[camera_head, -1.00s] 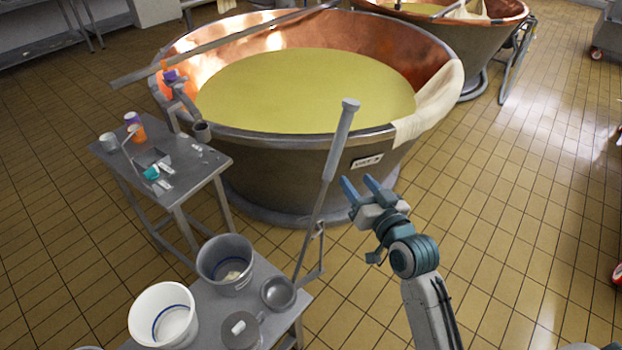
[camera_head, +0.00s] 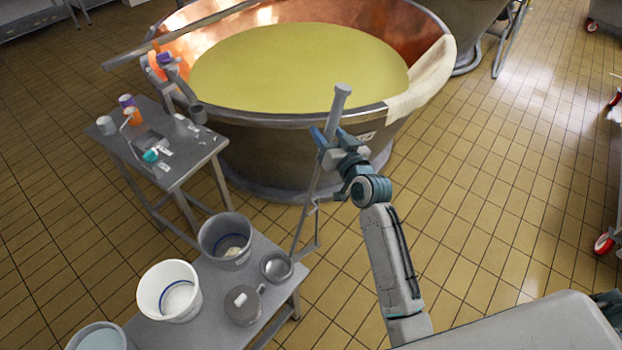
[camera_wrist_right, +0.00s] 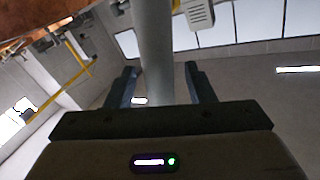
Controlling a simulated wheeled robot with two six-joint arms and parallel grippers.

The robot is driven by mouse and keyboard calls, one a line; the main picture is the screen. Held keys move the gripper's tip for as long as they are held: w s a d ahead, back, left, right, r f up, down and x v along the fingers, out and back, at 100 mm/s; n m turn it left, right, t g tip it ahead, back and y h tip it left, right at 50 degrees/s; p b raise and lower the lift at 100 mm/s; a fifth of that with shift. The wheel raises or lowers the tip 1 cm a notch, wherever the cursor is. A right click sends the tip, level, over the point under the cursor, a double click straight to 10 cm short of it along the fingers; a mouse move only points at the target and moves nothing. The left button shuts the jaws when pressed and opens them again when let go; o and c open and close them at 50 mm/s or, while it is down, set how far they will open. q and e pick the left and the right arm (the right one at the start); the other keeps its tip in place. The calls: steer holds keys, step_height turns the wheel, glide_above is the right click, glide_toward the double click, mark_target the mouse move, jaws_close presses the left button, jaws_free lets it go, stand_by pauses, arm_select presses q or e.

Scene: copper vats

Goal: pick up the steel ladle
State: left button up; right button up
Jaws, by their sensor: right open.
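The steel ladle has its round bowl (camera_head: 277,266) at the right end of the front steel table. Its long grey handle (camera_head: 340,98) leans up in front of the big copper vat, with the thick grip at the top. My right gripper (camera_head: 329,136) is open at the handle, just below the thick grip. In the right wrist view the handle (camera_wrist_right: 156,45) runs upright between the two spread fingers (camera_wrist_right: 160,78), with a gap visible on each side. My left gripper is not in view.
The copper vat (camera_head: 250,118) of yellow liquid stands behind the ladle, a cloth (camera_head: 425,80) over its rim. The front table (camera_head: 205,325) holds a white bucket (camera_head: 170,312), a grey bucket (camera_head: 222,258) and a grey lidded pot (camera_head: 243,307). Tiled floor at right is open.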

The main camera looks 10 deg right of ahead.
mark_target(330, 119)
steer(key=shift+s, duration=0.1)
jaws_close()
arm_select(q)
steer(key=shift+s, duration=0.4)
